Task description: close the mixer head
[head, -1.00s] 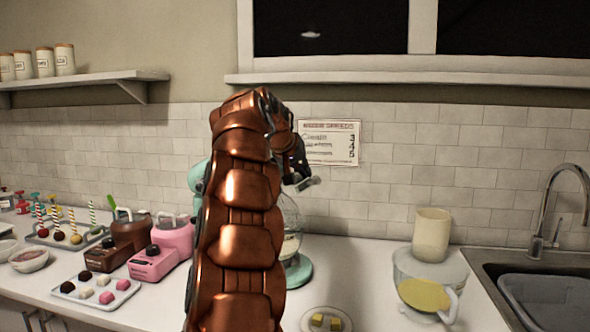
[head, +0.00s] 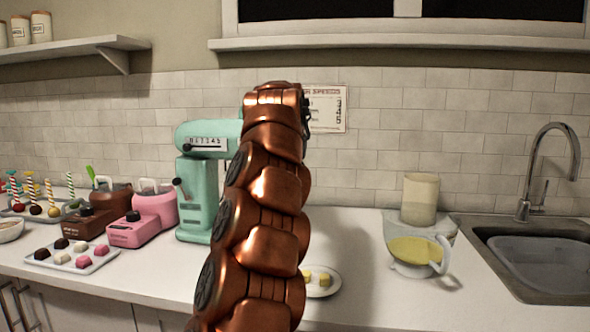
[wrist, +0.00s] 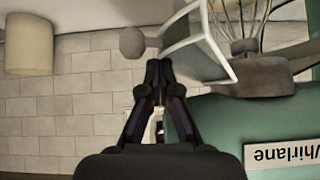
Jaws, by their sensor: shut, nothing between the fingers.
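The teal stand mixer (head: 198,190) stands on the counter left of my arm in the head view. Its head (head: 187,137) looks about level, with the front hidden behind my arm. In the wrist view, which is upside down, the mixer head (wrist: 225,125) fills the right side, with an inverted name label. The wire whisk (wrist: 238,18) extends from its grey hub. My gripper (wrist: 158,66) is shut and empty, close to a grey round knob (wrist: 132,42) on a white-edged clear piece (wrist: 203,48). Contact cannot be told. The bowl is hidden in the head view.
Left of the mixer are a pink machine (head: 140,228) and a tray of sweets (head: 105,258). A small plate (head: 328,290) lies near my arm. A glass jug (head: 415,250), a cream canister (head: 420,198) and a sink (head: 500,240) stand to the right.

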